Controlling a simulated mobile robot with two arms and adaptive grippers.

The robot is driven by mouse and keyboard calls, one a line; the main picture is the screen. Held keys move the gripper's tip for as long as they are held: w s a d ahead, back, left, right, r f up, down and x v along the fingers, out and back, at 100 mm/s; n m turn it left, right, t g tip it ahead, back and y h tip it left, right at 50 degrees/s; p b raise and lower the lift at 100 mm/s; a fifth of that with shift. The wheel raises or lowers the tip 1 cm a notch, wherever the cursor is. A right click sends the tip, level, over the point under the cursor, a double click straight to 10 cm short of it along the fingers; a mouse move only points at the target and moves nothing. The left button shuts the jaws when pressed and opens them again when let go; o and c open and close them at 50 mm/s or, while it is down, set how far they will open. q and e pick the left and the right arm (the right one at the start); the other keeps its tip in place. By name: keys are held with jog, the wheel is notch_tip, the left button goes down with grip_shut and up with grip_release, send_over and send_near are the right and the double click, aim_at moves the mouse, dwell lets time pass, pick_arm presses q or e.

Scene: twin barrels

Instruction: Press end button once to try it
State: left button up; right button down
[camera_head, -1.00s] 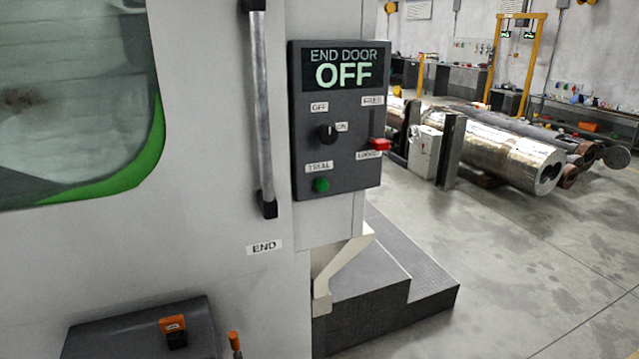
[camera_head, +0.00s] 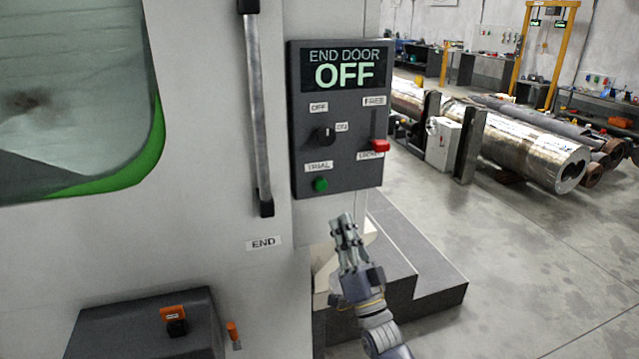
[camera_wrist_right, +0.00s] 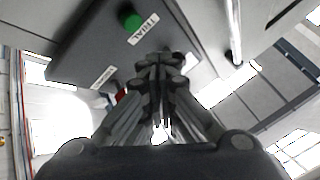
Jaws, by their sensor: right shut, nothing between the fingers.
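The dark control panel (camera_head: 345,95) on the machine's corner has a lit display (camera_head: 343,68) reading END DOOR OFF. The green button (camera_head: 320,185) under the TRIAL label is at its lower left. A black OFF/ON knob (camera_head: 325,134) sits above it, and a red lever (camera_head: 380,146) at the right side by the lower label. My right gripper (camera_head: 342,219) is shut and empty, just below the panel and the green button, apart from them. The right wrist view shows the green button (camera_wrist_right: 131,20) beyond the closed fingers (camera_wrist_right: 160,68). My left gripper is not in view.
A vertical grey door handle (camera_head: 258,110) stands left of the panel, above an END label (camera_head: 263,243). A dark box with an orange-topped switch (camera_head: 173,318) juts out at lower left. A dark step (camera_head: 425,275) lies behind my right arm. Open floor extends right.

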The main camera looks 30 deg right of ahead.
aim_at(321, 185)
jog(key=r, duration=0.1)
jog(key=s+r+t, duration=0.1)
jog(key=r, duration=0.1)
jog(key=shift+r, duration=0.2)
jog(key=shift+w+d, duration=0.1)
jog(key=shift+w, duration=0.1)
jog(key=w+d+b, duration=0.2)
jog(key=w+b, duration=0.2)
jog(key=w, duration=0.4)
jog(key=shift+w, duration=0.15)
jog(key=shift+b, duration=0.35)
dwell(0.9)
jog(key=shift+w, duration=0.4)
